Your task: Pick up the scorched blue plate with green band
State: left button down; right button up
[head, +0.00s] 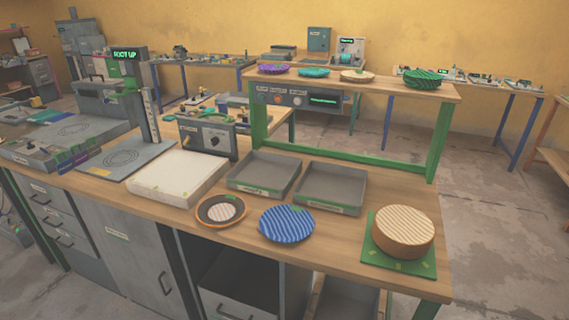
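A blue plate (287,225) with lighter wavy stripes lies on the front part of the wooden worktop, near the middle of the head view. A small green patch shows near its far rim. At this size I cannot tell scorching from its pattern. Nothing touches the plate from above. Neither my left nor my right gripper is in view.
A dark plate with an orange ring (207,222) lies just left of the blue plate. Two grey trays (332,207) stand behind. A round striped block (403,232) sits on a green mat (400,267) at right. Several plates stand on the raised shelf (445,91).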

aim_at(283, 223)
jog(key=i+j+z, duration=0.7)
